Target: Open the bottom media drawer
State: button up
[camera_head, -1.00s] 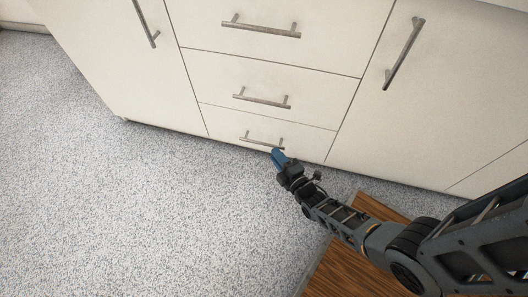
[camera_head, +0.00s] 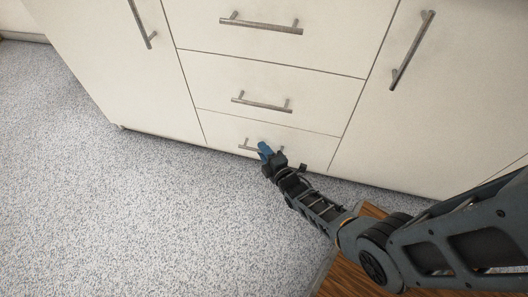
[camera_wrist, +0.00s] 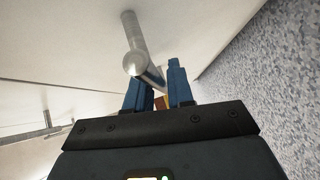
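The bottom drawer (camera_head: 222,127) is the lowest of three cream drawers and looks closed, flush with the cabinet. Its grey bar handle (camera_head: 247,147) shows left of my gripper (camera_head: 264,148), which covers the right part. In the wrist view, the handle (camera_wrist: 134,45) lies just ahead of my gripper (camera_wrist: 158,85). The blue fingers stand apart with a gap between them. The near part of the bar runs down toward that gap; I cannot tell whether either finger touches it.
The middle drawer (camera_head: 222,86) and top drawer (camera_head: 205,25) are above, both closed with bar handles. Cabinet doors flank them, the right one (camera_head: 440,110) with a long handle. Speckled floor (camera_head: 130,210) is clear at left. A brown wooden surface (camera_head: 345,280) lies below my arm.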

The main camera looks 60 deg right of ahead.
grip_shut()
jog(key=shift+a, duration=0.1)
dwell(0.3)
